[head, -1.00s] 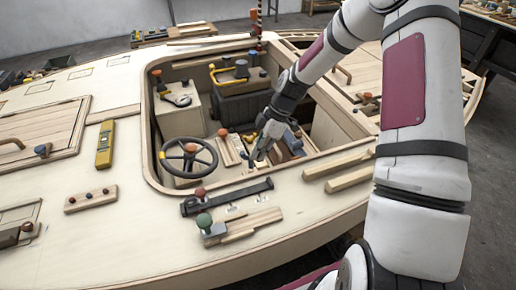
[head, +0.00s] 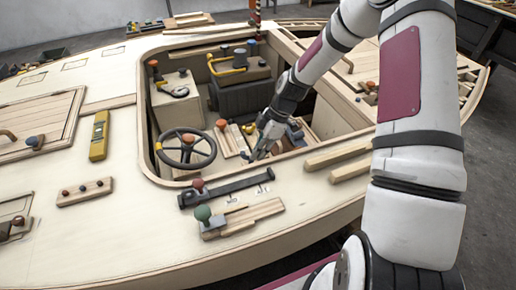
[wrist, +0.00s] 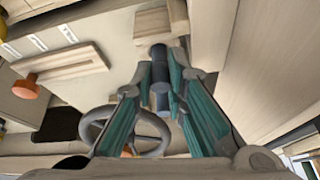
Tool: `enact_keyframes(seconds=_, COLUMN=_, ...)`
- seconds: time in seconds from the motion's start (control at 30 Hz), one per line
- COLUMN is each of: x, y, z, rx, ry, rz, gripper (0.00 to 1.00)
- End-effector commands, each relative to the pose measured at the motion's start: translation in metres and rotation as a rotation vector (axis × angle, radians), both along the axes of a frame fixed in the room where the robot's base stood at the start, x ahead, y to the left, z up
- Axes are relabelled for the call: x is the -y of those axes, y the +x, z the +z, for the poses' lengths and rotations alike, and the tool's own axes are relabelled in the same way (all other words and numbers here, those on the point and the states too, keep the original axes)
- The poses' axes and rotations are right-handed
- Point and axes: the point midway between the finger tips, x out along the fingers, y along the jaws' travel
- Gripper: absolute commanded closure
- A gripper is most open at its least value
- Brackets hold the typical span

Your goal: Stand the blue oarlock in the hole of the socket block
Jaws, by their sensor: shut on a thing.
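My gripper (head: 255,152) reaches down into the open cockpit, right of the steering wheel. In the wrist view its teal-padded fingers (wrist: 160,98) are shut on a dark blue-grey cylindrical piece (wrist: 159,72), which looks like the blue oarlock. The fingers hide part of this piece, and its lower end is hard to make out. A pale wooden block (wrist: 152,20) shows just beyond the held piece in the wrist view. I cannot tell whether it is the socket block, and no hole is visible in it.
The steering wheel (head: 186,148) and an orange-knobbed board (head: 228,142) are left of my gripper. The cockpit rim, a black bar (head: 226,190) and a green-knobbed wooden piece (head: 240,217) lie nearer. A dark box (head: 240,92) stands behind. Left deck has free room.

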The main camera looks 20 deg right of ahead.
Motion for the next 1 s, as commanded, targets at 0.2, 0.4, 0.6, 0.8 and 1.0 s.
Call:
enact_keyframes(seconds=0.2, x=0.000, y=0.000, z=-0.011, rx=-0.002, ry=0.001, rz=0.000, gripper=1.00)
enact_keyframes(seconds=0.4, x=0.000, y=0.000, z=-0.017, rx=0.000, ry=0.001, rz=-0.001, gripper=1.00)
enact_keyframes(seconds=0.6, x=0.000, y=0.000, z=-0.020, rx=0.000, ry=0.001, rz=0.000, gripper=1.00)
enact_keyframes(seconds=0.8, x=0.000, y=0.000, z=-0.020, rx=0.000, ry=0.001, rz=0.000, gripper=1.00)
enact_keyframes(seconds=1.0, x=0.000, y=0.000, z=-0.020, rx=0.000, ry=0.001, rz=0.000, gripper=0.64)
